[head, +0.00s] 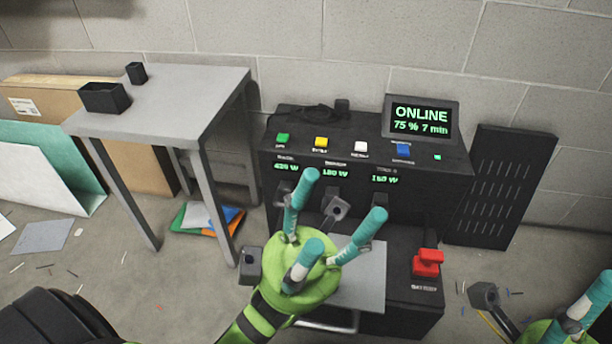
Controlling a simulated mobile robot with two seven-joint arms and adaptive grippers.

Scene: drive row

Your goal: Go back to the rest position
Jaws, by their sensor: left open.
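My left gripper (333,212), green with teal fingers, is in front of the black console (282,225) in the head view. Its fingers are spread apart with nothing between them. It hides part of the console's front and of the grey plate (370,275) below. My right gripper (590,300) shows only in part at the bottom right corner, with teal fingertips; most of it is cut off by the picture edge. The console screen (420,120) reads ONLINE, 75 % 7 min.
A red battery switch (428,263) is on the console's lower right. A grey table (170,105) with two black containers stands at left. A dark slotted panel (500,185) leans on the wall. A dark grey connector (485,296) is near my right gripper.

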